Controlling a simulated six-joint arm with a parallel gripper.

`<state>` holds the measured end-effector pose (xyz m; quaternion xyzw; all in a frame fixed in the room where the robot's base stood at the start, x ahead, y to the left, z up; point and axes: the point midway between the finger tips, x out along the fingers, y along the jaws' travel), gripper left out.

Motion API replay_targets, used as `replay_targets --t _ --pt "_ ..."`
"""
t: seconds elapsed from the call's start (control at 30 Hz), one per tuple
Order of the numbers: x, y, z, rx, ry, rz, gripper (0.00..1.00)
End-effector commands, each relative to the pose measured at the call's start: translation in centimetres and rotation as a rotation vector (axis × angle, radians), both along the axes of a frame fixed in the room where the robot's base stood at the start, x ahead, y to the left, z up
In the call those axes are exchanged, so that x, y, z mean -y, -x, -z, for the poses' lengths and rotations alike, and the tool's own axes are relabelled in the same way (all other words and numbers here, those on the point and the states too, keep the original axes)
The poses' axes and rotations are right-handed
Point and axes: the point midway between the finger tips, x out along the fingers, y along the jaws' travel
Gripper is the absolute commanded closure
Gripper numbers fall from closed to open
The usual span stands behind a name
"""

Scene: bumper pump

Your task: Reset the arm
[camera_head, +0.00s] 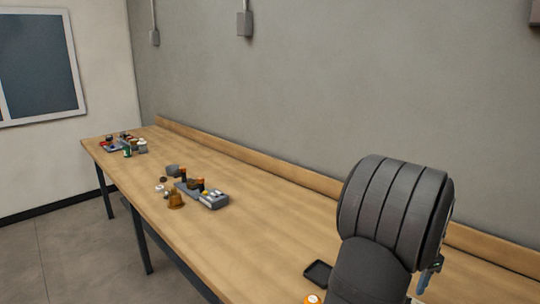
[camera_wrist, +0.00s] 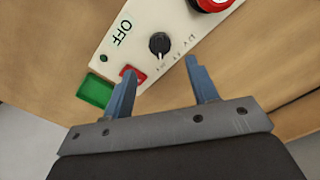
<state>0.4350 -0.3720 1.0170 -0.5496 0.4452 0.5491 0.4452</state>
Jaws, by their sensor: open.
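My gripper (camera_wrist: 165,90) is open, its two blue fingers apart with nothing between them. In the wrist view it is over a white control panel (camera_wrist: 147,20). In the head view my dark arm covers most of this area, and only a bit of a blue finger (camera_head: 428,277) shows.
A long wooden table (camera_head: 255,240) runs along a grey wall. A black tray (camera_head: 317,273) lies near my arm, with an orange and white item (camera_head: 312,299) at the bottom edge. Grey blocks (camera_head: 213,199), a brown bell-shaped part (camera_head: 176,200) and small parts sit farther left. The table between is clear.

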Motion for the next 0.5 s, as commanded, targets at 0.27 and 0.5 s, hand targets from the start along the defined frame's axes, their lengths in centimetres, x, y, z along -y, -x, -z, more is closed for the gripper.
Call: replay_targets --t 0.27,0.5 --pt "0.0 0.0 -5.8 0.003 0.003 0.0 0.46" --pt "0.0 0.0 -9.5 -0.001 -0.002 0.001 0.46"
